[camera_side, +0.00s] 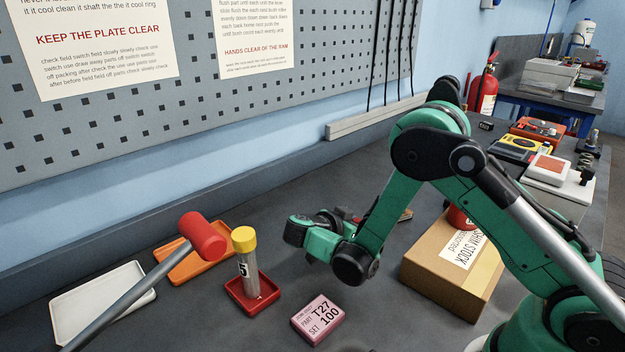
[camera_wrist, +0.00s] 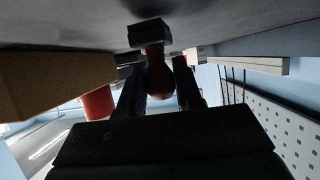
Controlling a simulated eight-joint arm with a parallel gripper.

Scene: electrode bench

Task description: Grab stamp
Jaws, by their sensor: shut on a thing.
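The stamp has a dark block base (camera_wrist: 149,33) and a reddish-brown rounded handle (camera_wrist: 156,62), seen in the wrist view. My gripper (camera_wrist: 158,78) has its two dark fingers on either side of the handle and is shut on it. The base lies beyond the fingertips, close to the grey bench top; I cannot tell whether it touches. In the side view my green wrist hides the fingers and the stamp for the most part.
A cardboard box (camera_side: 430,275) stands right of my wrist, with a red cylinder (camera_side: 460,219) by it.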

